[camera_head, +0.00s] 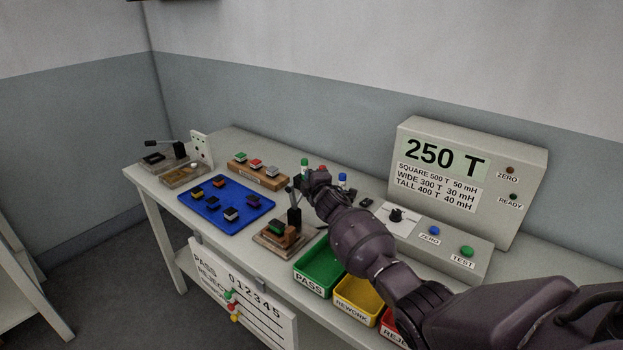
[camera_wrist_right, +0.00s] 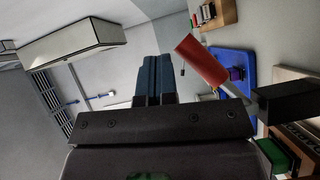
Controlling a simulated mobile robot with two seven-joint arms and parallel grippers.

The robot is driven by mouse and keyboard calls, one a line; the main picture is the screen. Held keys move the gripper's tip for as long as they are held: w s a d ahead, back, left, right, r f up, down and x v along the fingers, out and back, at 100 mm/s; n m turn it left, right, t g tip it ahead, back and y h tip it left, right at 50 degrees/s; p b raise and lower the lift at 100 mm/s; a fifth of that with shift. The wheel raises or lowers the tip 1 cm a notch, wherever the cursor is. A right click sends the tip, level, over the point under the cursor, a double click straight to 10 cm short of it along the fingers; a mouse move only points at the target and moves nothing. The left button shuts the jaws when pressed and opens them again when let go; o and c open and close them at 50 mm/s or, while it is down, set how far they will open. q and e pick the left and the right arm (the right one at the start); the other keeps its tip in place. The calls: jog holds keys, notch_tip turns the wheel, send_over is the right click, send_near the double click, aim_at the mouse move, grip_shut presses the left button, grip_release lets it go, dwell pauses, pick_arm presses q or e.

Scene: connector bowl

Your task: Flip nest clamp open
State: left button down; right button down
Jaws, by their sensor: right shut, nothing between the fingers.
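A green-topped connector (camera_head: 276,227) sits in the nest. In the right wrist view the green piece (camera_wrist_right: 275,156) shows at lower right, beside a dark block (camera_wrist_right: 287,100). A red cylinder (camera_wrist_right: 201,62) is close to the fingers there; it looks like the lever's grip, but I cannot be sure. My right gripper (camera_head: 298,182) is by the lever's upper end; contact is unclear. Its fingers (camera_wrist_right: 155,80) are shut and empty. My left gripper is out of view.
A blue mat (camera_head: 203,222) with several connectors lies left of the nest. Green PASS (camera_head: 311,284), yellow REWORK (camera_head: 350,306) and red reject bins line the front edge. A tester (camera_head: 462,185) stands at right. A wooden rack (camera_head: 243,172) and another levered fixture (camera_head: 152,166) are farther left.

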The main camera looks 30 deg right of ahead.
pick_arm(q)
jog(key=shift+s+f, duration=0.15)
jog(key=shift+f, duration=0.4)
pick_arm(e)
jog(key=shift+w+d+f, duration=0.1)
jog(key=shift+d+f, duration=0.2)
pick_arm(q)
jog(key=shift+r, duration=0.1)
pick_arm(e)
jog(key=shift+r, duration=0.1)
